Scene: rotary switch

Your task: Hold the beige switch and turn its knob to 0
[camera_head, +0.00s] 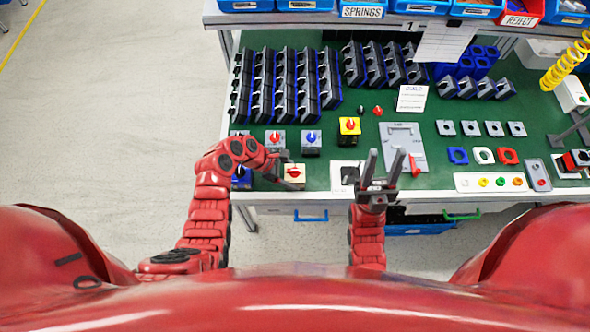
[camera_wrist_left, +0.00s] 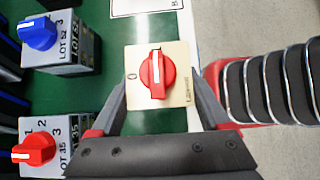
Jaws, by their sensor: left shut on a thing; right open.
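The beige switch (camera_head: 294,175) with a red knob sits near the front edge of the green bench, left of centre. In the left wrist view the beige switch (camera_wrist_left: 182,115) fills the middle, its red knob (camera_wrist_left: 156,76) upright in the picture. The knob's white line points to the top, and a "0" mark stands left of the knob. My left gripper (camera_head: 286,168) is shut on the beige switch; in the wrist view its fingers (camera_wrist_left: 158,100) lie along both sides. My right gripper (camera_head: 383,168) is open and empty, to the right at the bench front.
Grey switches with red (camera_head: 275,139) and blue (camera_head: 311,142) knobs and a yellow switch (camera_head: 349,130) stand just behind. A grey plate (camera_head: 403,140) lies beyond my right gripper. Racks of dark parts fill the bench back.

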